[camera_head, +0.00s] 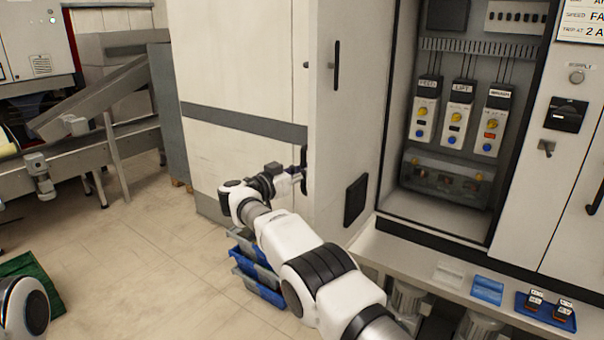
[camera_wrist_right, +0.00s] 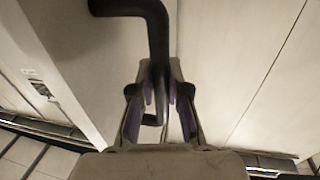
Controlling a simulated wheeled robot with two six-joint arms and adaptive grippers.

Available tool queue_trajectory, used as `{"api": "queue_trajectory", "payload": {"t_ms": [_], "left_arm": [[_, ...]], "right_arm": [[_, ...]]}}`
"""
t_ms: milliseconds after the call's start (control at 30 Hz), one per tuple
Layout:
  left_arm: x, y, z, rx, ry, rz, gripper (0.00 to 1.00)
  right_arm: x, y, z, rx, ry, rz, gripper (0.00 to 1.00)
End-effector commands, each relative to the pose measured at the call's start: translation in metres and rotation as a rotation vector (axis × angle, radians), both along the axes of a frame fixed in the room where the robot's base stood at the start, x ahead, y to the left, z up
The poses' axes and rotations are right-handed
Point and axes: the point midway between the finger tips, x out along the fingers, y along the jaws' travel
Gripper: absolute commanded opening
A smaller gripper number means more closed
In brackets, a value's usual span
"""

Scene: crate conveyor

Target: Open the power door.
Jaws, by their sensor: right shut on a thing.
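The power door (camera_head: 350,120) is a pale panel with a black vent low on it. It stands swung out from the power cabinet (camera_head: 436,210), whose inside is exposed. A black handle (camera_head: 303,157) sits at the door's outer edge. My right gripper (camera_head: 297,173) reaches this handle. In the right wrist view, the fingers of my right gripper (camera_wrist_right: 160,100) are closed around the lower part of the black bent handle (camera_wrist_right: 158,40). My left gripper is out of view; only a piece of my left arm shows at the lower left.
Several breaker modules (camera_head: 455,115) are inside the cabinet. Blue crates (camera_head: 258,288) stand on the floor below my right arm. A ledge holds a blue tray (camera_head: 546,312) at the right.

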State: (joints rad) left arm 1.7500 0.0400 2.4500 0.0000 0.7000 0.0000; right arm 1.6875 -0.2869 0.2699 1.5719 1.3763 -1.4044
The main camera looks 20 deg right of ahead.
Motion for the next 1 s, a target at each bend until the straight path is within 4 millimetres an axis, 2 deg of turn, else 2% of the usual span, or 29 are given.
{"api": "queue_trajectory", "payload": {"t_ms": [233, 267, 300, 333, 667, 867, 1000], "left_arm": [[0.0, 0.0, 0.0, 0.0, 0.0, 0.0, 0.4], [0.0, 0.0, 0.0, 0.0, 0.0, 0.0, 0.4], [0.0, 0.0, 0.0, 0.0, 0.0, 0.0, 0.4], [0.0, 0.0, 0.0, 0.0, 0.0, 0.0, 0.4], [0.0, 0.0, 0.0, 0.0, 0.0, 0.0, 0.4], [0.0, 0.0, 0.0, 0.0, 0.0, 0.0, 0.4], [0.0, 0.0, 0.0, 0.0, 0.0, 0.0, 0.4]], "right_arm": [[0.0, 0.0, 0.001, 0.0, -0.001, -0.001, 0.0], [0.0, 0.0, 0.001, 0.0, -0.001, -0.001, 0.22], [0.0, 0.0, 0.001, 0.0, -0.001, 0.0, 0.36], [0.0, 0.0, 0.001, 0.0, -0.001, 0.0, 0.41], [-0.001, 0.002, 0.0, 0.001, 0.0, 0.001, 0.41], [-0.012, 0.024, 0.002, -0.002, 0.001, 0.003, 0.41], [-0.026, 0.051, 0.001, 0.0, 0.0, 0.003, 0.41]]}}
